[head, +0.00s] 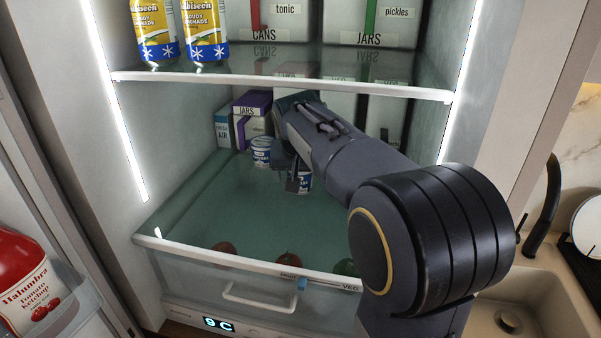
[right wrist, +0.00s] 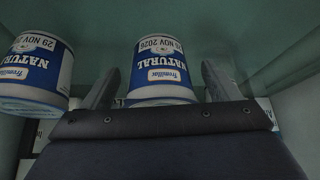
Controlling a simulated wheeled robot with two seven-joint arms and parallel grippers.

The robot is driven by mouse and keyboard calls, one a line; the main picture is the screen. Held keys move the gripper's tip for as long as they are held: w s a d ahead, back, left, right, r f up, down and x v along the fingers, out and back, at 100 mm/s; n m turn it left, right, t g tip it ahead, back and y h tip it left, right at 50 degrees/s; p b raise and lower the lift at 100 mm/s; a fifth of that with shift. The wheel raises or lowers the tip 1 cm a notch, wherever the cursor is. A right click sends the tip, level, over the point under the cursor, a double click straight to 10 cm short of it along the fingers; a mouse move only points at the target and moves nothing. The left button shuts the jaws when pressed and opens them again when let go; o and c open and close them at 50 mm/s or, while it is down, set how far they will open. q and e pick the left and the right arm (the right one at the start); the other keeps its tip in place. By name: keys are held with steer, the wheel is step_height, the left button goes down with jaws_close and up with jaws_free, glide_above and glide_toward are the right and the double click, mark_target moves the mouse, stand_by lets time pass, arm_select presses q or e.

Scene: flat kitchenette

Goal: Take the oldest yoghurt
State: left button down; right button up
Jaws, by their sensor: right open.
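Two white and blue yoghurt pots stand on the green glass shelf (head: 215,205) of the open fridge. The other pot (head: 305,184) is partly hidden by my right gripper (head: 297,172). My left gripper is not in view.
Cartons (head: 253,110) stand behind the pots at the back left. The upper shelf (head: 280,84) with lemonade bottles (head: 205,35) and bins is close above my right arm. A drawer (head: 255,285) is below. The front left of the shelf is clear.

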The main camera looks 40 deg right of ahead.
steer(key=c, duration=1)
steer(key=shift+c, duration=0.4)
steer(key=shift+r, duration=0.15)
